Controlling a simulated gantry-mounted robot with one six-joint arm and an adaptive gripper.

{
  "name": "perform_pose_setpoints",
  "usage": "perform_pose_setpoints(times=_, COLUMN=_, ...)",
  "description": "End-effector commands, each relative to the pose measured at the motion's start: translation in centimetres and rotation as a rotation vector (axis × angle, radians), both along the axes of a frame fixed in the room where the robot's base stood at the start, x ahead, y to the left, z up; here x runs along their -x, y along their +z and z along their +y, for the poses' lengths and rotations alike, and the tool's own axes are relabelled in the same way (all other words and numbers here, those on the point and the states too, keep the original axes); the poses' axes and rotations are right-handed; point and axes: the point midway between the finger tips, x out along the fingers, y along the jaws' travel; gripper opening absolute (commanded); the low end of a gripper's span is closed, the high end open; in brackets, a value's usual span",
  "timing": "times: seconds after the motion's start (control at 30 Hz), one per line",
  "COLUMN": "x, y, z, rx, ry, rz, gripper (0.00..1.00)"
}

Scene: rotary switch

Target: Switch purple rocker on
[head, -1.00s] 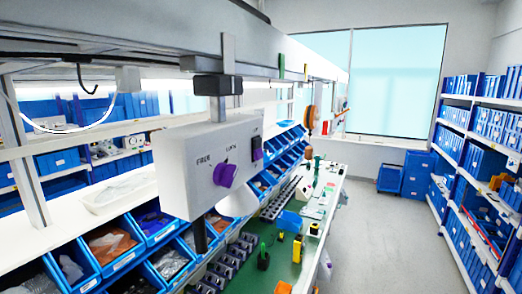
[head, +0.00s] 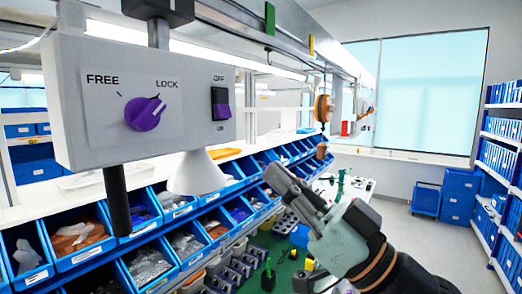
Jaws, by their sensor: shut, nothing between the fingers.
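The purple rocker (head: 222,112) is on the front of a grey control box (head: 70,110), right of the rotary knob. The label OFF stands above it and ON below it. Its upper part looks black and its lower part purple. My gripper (head: 272,178) is at the lower right, below and to the right of the rocker and apart from it. Its fingers are shut and empty and point up and left. Nothing hides the rocker.
A purple rotary knob (head: 146,113) sits between FREE and LOCK on the same box. A white cone (head: 197,174) and a black rod (head: 117,200) hang below the box. Blue bins (head: 150,247) line the shelf beneath. Space before the rocker is clear.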

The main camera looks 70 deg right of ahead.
Motion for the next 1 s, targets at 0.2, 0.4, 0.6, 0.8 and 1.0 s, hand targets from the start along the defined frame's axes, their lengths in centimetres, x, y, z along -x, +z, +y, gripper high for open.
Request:
perform_pose_setpoints(times=0.2, x=3.8, y=1.7, z=-0.5, rx=0.051, ry=-0.022, rz=-0.050, gripper=0.00)
perform_pose_setpoints(times=0.4, x=3.8, y=1.8, z=-0.5, rx=0.051, ry=-0.021, rz=-0.050, gripper=0.00)
perform_pose_setpoints(times=0.6, x=3.1, y=2.5, z=-0.7, rx=0.050, ry=-0.021, rz=-0.049, gripper=0.00)
perform_pose_setpoints(times=0.8, x=0.3, y=4.9, z=-1.6, rx=0.050, ry=-0.017, rz=-0.049, gripper=0.00)
perform_pose_setpoints(times=1.0, x=-3.1, y=7.5, z=-2.7, rx=0.049, ry=-0.018, rz=-0.048, gripper=0.00)
